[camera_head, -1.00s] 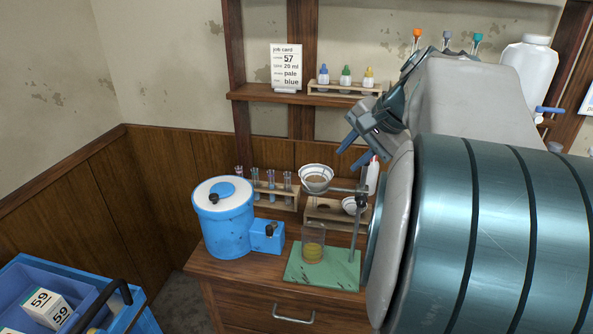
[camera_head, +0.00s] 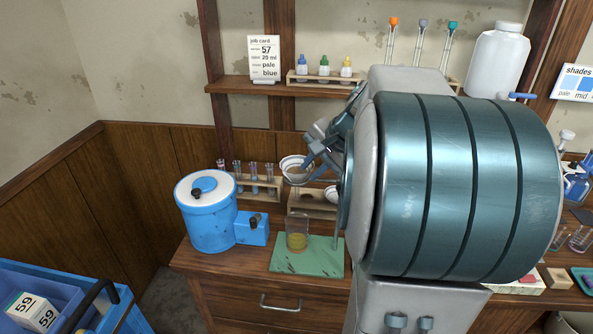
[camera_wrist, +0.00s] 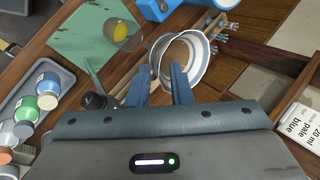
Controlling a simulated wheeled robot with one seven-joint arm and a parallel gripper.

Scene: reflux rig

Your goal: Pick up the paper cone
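The white paper cone (camera_wrist: 172,62) appears to sit inside a white funnel (camera_head: 291,163) held over the green stand base (camera_head: 316,262). I cannot clearly separate paper from funnel. My gripper (camera_wrist: 159,74) is open, its two blue fingers apart at the near rim. One finger overlaps the cone's mouth and the other is beside the rim on the left. Whether they touch it is unclear. In the head view my gripper (camera_head: 312,168) partly covers the funnel.
A beaker of yellow liquid (camera_head: 297,236) stands on the green base. A blue tank (camera_head: 207,225) is at left. Test tubes in a wooden rack (camera_head: 262,187) stand behind. Another white conical piece (camera_head: 331,193) is just right of the funnel. Dropper bottles (camera_head: 325,66) are on the shelf.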

